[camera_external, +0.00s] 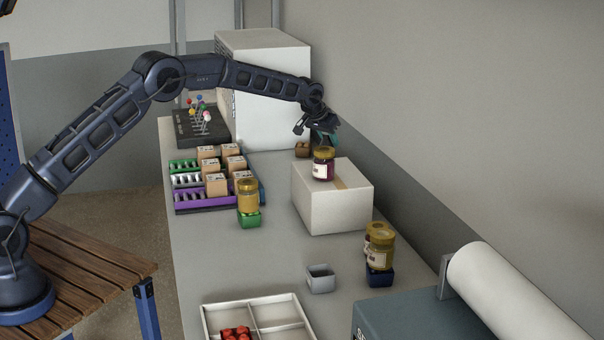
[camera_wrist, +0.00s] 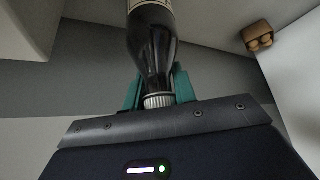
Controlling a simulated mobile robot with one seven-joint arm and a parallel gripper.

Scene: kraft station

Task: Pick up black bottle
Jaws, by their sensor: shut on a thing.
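The black bottle (camera_wrist: 153,55) shows in the wrist view, dark and glossy with a pale label at the top edge and a ribbed silver cap. My gripper (camera_wrist: 156,90) is shut on it near the neck, with a teal finger on each side. In the external view my gripper (camera_external: 323,137) is at the far end of the bench, behind the white box. I cannot make out the bottle in that view, and cannot tell whether it stands on the bench.
A white box (camera_external: 325,205) with a dark jar (camera_external: 323,164) on top stands in front of my gripper. A large white cabinet (camera_external: 270,100) is to the left. A small wooden holder (camera_external: 303,149) sits close by; it also shows in the wrist view (camera_wrist: 257,35). The wall is at right.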

